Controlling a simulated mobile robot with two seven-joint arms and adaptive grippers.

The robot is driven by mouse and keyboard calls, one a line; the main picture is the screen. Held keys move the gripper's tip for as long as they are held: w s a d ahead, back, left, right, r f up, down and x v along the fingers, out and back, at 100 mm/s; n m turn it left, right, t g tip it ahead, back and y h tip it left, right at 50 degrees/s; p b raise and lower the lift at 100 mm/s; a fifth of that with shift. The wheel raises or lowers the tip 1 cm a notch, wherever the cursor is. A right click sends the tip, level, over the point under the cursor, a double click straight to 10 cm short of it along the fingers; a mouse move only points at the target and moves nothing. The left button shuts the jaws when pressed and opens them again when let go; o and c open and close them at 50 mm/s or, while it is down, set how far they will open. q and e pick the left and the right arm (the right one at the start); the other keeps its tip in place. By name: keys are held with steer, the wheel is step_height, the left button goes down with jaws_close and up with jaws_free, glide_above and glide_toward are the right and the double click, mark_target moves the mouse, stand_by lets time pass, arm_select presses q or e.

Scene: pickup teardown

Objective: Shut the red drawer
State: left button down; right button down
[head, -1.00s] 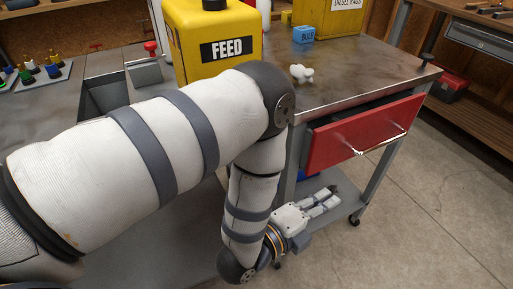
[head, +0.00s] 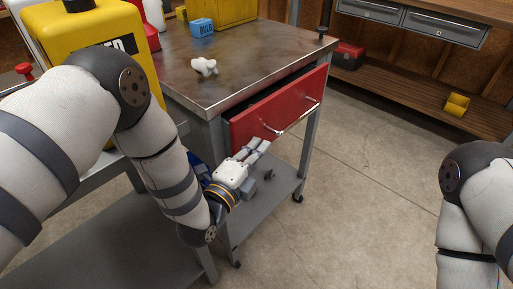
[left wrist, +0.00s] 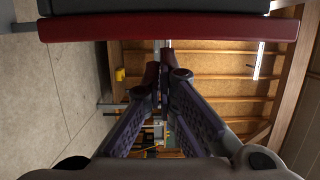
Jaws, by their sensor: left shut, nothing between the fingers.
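The red drawer (head: 275,108) in the metal cart is partly open, with a dark gap showing behind the top of its front. It has a silver bar handle (head: 293,121). My left gripper (head: 262,145) is shut and empty, just below the drawer front's lower edge. I cannot tell from the head view whether it touches the drawer. In the left wrist view the closed fingers (left wrist: 160,78) show below the drawer's red front (left wrist: 180,28), with a gap between them. My right arm shows at the right edge, but its gripper is out of view.
The cart top (head: 237,64) holds a small white object (head: 204,67), a blue block (head: 201,26) and a yellow container (head: 225,10). The floor (head: 350,180) right of the cart is clear.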

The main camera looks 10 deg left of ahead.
mark_target(241, 138)
arm_select(q)
steer(key=shift+a, duration=0.1)
steer(key=w+a, duration=0.1)
steer(key=a, duration=0.1)
steer(key=w+a, duration=0.2)
stand_by(0.4)
